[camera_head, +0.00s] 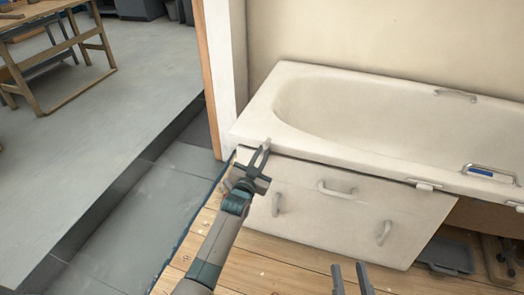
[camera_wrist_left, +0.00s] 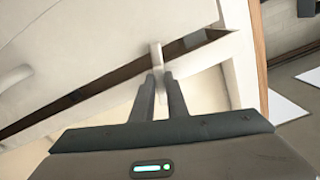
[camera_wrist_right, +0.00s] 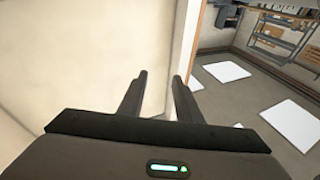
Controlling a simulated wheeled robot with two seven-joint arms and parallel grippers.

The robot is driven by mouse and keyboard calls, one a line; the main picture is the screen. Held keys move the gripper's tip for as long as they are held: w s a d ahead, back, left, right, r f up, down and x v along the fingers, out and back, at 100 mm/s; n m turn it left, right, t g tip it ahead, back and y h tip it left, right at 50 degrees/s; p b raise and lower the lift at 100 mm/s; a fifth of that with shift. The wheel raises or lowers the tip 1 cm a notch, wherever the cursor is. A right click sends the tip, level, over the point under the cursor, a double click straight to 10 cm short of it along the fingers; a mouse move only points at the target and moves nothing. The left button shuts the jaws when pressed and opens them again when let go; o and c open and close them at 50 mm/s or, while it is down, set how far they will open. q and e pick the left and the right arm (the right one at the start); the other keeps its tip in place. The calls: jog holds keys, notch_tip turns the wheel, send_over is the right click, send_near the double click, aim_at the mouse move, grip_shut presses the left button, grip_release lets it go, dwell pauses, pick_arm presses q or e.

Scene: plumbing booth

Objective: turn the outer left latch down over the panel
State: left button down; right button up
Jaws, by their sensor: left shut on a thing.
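The panel (camera_head: 315,213) is a pale board with several handles, standing against the front of the bathtub (camera_head: 345,148) under its rim. The outer left latch (camera_head: 267,142) is a small pale bar at the rim's left end; it also shows in the left wrist view (camera_wrist_left: 156,55). My left gripper (camera_head: 260,160) is shut on this latch, with its fingertips (camera_wrist_left: 160,82) on either side of it. The fingers partly hide the latch in the head view. My right gripper (camera_head: 350,276) is open and empty at the bottom of the head view, low in front of the panel.
Another latch (camera_head: 424,186) sits at the rim further right. A grab handle with a blue part (camera_head: 490,174) lies on the tub's rim. A dark tray (camera_head: 447,256) is on the wooden floor (camera_head: 290,262) right of the panel. A door post (camera_head: 220,70) stands left of the tub.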

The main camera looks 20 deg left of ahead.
pick_arm(q)
jog(key=shift+n+p, duration=0.4)
jog(key=shift+n, duration=0.3)
jog(key=shift+f+n, duration=0.1)
jog(key=shift+n, duration=0.2)
pick_arm(e)
jog(key=shift+w+d+f+g+h, duration=0.1)
jog(key=shift+w+f+g+h, duration=0.1)
jog(key=shift+f+g, duration=0.55)
jog(key=shift+w+d+f+g+h, duration=0.2)
jog(key=shift+f+g, duration=0.1)
jog(key=shift+f, duration=0.7)
jog(key=shift+w+d+f+g+h, duration=0.1)
jog(key=shift+w+f+g+h, duration=0.1)
jog(key=shift+f+g, duration=0.55)
jog(key=shift+f, duration=0.15)
pick_arm(q)
jog(key=c, duration=1.8)
grip_release()
jog(key=shift+o, duration=0.2)
jog(key=shift+s, duration=0.15)
